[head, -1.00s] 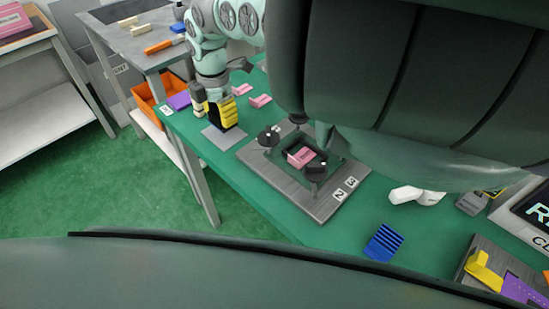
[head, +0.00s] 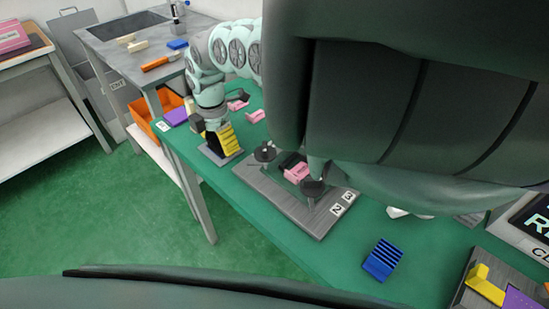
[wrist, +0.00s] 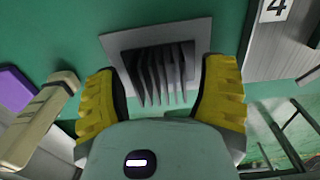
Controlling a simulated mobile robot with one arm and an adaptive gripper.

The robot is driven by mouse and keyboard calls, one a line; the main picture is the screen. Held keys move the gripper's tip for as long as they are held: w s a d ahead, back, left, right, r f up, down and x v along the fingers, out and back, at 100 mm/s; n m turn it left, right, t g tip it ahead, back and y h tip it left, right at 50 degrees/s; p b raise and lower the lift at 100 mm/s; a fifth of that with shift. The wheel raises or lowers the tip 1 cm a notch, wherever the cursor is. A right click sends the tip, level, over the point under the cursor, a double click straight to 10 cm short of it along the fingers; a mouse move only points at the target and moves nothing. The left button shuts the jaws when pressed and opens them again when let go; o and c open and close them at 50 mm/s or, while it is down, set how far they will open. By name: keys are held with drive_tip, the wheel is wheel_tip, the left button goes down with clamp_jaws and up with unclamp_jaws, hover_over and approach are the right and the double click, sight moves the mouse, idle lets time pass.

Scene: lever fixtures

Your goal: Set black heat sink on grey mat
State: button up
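The black heat sink (wrist: 160,70) rests on the grey mat (wrist: 116,42) in the wrist view, its fins towards the camera. My gripper (wrist: 160,88) has its yellow fingers apart, one on each side of the heat sink, with narrow gaps showing. In the head view my gripper (head: 222,146) is low over the grey mat (head: 233,159) at the left end of the green table. The heat sink is largely hidden by the fingers there.
A fixture board (head: 262,190) with levers and a pink block (head: 297,172) is to the right. A blue finned block (head: 382,260) lies nearer. A purple block (head: 177,116) and an orange bin (head: 160,122) are at the left. A tan bar (wrist: 40,120) is beside the left finger.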

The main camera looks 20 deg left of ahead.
wheel_tip(320, 180, up, 12)
drive_tip(key=shift+r, duration=0.15)
idle(0.7)
idle(0.4)
